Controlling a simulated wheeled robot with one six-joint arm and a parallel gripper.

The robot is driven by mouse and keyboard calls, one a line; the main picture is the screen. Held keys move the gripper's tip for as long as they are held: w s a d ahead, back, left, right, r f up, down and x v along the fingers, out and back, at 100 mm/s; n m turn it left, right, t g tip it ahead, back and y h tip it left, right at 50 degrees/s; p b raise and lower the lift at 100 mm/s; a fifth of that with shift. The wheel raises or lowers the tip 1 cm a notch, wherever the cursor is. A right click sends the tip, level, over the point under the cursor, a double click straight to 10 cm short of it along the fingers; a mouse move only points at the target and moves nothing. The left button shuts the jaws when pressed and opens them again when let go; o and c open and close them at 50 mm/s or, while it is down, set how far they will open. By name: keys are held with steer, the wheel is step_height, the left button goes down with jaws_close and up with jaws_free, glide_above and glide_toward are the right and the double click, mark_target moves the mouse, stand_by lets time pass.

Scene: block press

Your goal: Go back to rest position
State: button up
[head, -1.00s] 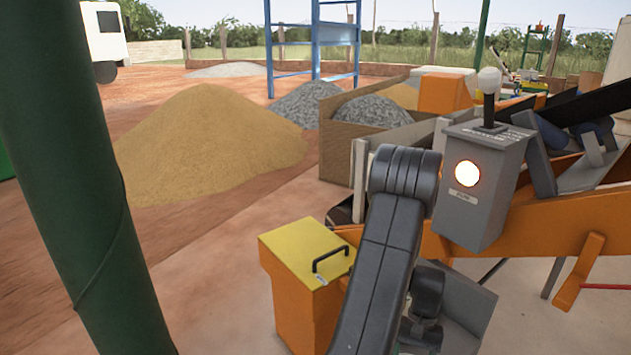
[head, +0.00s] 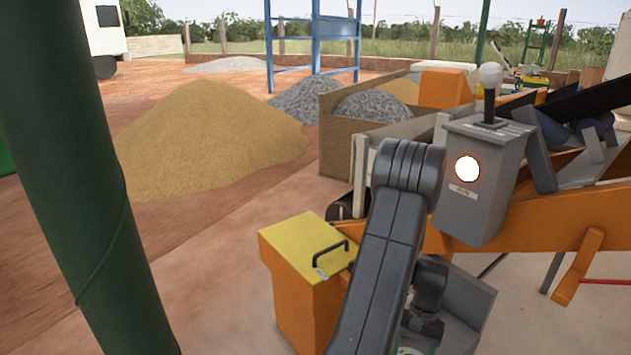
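My arm rises from the bottom middle of the head view as dark grey links, with its elbow in front of the orange machine. My gripper is not visible. A grey control box (head: 480,205) stands to the right of my arm. It has a lit round lamp on its front and a lever with a white ball knob (head: 490,76) on top. The lever stands about upright. No part of my arm visibly grips the box or the lever.
An orange box with a yellow lid (head: 308,248) and black handle stands just left of my arm. The orange conveyor frame (head: 540,215) runs right. A green post (head: 75,170) fills the left. A sand pile (head: 205,140) lies behind, with open ground (head: 215,240) before it.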

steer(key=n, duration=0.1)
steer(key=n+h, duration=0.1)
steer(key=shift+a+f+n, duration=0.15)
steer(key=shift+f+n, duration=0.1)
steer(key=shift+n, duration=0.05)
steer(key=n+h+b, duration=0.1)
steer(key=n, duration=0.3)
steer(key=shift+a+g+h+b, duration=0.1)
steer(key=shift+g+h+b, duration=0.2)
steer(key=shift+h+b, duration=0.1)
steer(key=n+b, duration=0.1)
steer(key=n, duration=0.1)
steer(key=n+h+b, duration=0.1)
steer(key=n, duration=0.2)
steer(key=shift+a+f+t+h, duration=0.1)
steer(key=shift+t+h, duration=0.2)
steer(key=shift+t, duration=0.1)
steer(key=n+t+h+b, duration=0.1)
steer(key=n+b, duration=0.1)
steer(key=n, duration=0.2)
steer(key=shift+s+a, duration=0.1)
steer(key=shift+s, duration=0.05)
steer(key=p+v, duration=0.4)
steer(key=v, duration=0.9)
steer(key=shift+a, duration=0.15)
